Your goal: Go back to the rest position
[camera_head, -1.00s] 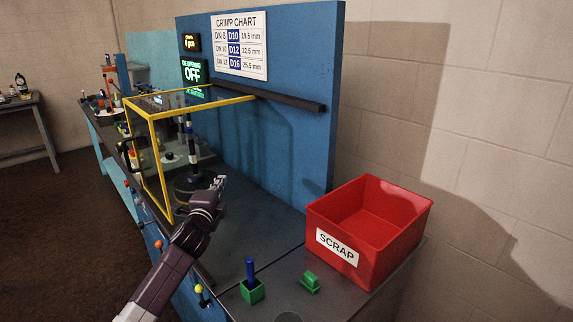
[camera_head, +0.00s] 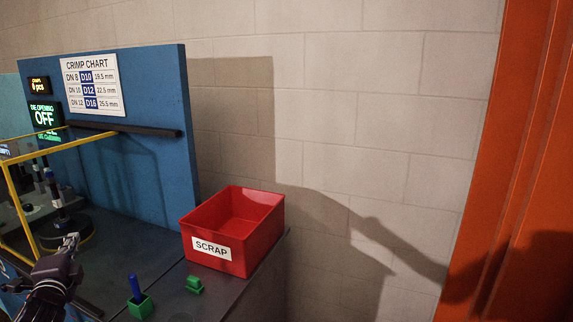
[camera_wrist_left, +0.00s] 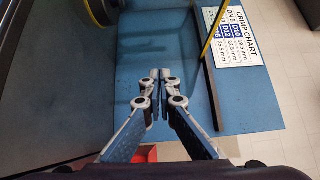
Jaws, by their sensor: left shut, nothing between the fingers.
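My left gripper (camera_head: 70,241) is at the lower left of the head view, above the dark bench top. It is shut and empty. In the left wrist view the two fingers of the left gripper (camera_wrist_left: 154,74) meet in the middle, with the blue back panel behind them. My right gripper is in neither view.
A red SCRAP bin (camera_head: 232,230) stands on the bench, right of the arm. A green block with a blue pin (camera_head: 139,303) and a green part (camera_head: 194,285) lie nearby. A yellow-framed guard (camera_head: 22,205) is at left. An orange upright (camera_head: 515,170) stands at right.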

